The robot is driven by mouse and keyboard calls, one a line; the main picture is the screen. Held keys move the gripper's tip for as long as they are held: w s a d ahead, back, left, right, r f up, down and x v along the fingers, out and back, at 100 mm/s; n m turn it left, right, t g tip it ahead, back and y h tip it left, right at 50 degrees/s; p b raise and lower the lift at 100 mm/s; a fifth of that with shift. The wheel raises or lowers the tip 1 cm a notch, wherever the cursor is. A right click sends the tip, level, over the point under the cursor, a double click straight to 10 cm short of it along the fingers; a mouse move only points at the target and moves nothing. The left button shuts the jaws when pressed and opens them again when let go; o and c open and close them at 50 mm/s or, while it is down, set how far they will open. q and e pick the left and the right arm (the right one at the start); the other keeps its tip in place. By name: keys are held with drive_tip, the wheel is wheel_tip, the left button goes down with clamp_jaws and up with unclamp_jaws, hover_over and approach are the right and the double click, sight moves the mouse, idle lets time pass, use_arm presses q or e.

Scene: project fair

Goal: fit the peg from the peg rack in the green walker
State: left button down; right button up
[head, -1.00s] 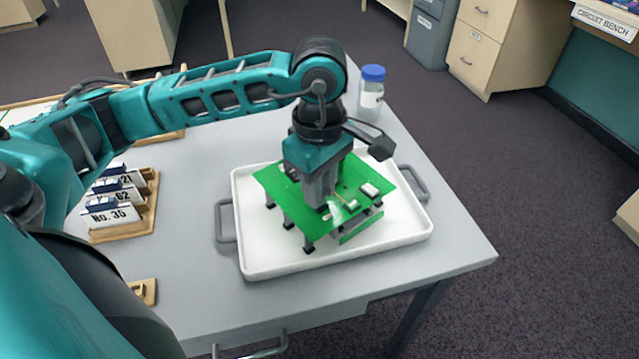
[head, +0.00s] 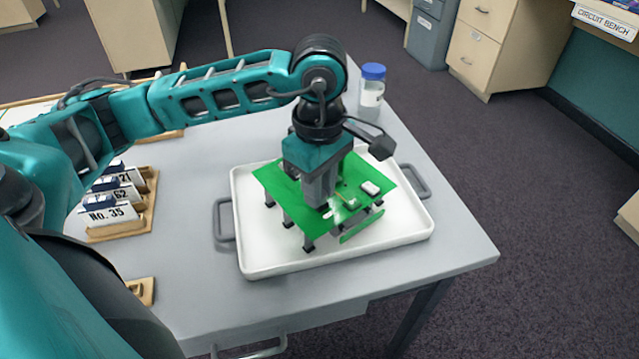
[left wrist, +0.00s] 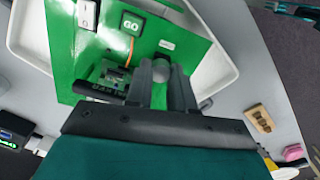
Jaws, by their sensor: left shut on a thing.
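The green walker (head: 280,186) is a green board on short dark legs, standing in a white tray (head: 262,268). It carries small parts and a "GO" label, and also fills much of the left wrist view (left wrist: 62,40). My left gripper (head: 320,203) points down over the middle of the board. In the left wrist view its fingers (left wrist: 163,78) are shut on a small grey rounded piece (left wrist: 162,68), which looks like the peg. The fingers hide most of it, and I cannot tell whether its lower end is in the board. My right gripper is out of view.
A blue-capped jar (head: 372,88) stands behind the tray. Numbered cards in a wooden holder (head: 130,228) stand at the left. A small wooden block (head: 146,292), possibly the peg rack, lies at the front left. The grey table (head: 190,215) is clear between.

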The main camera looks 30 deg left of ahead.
use_arm(q)
drive_tip(key=shift+f+b, duration=0.15)
drive_tip(key=shift+b, duration=0.2)
idle(0.3)
idle(0.4)
drive_tip(key=c, duration=0.9)
unclamp_jaws()
drive_tip(key=shift+r+p, duration=1.25)
drive_tip(key=shift+r, duration=0.7)
drive_tip(key=shift+r+p, duration=1.1)
drive_tip(key=shift+r, duration=0.8)
